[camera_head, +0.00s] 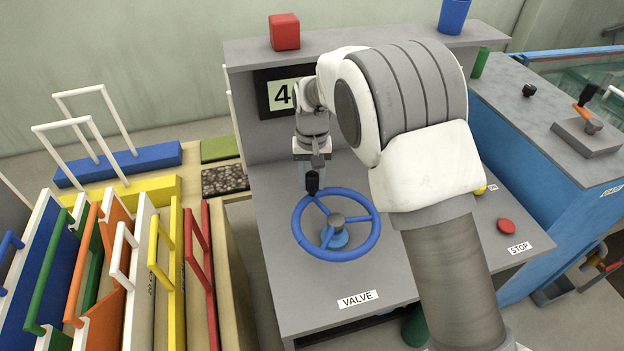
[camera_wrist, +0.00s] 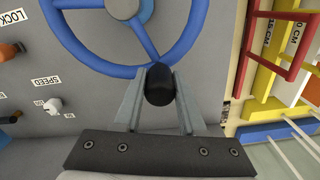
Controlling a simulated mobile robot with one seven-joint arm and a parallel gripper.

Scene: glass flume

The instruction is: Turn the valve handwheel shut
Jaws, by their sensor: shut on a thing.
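The blue valve handwheel (camera_head: 373,239) lies on the sloping grey console, above the VALVE label (camera_head: 357,299). It has a grey hub (camera_head: 337,219) and a black knob (camera_head: 312,184) standing on its far left rim. My gripper (camera_head: 313,172) comes down from above and is shut on the black knob. In the wrist view the two grey fingers stand on either side of the knob (camera_wrist: 160,85), and part of the wheel (camera_wrist: 72,43) shows beyond it. My arm covers part of the console to the right of the wheel.
A display (camera_head: 281,96) reading 4 is behind my gripper, partly hidden. A red block (camera_head: 284,31) and a blue cup (camera_head: 454,15) stand on the shelf above. A red STOP button (camera_head: 506,226) is at right. Coloured panels with handles (camera_head: 170,262) fill the left side.

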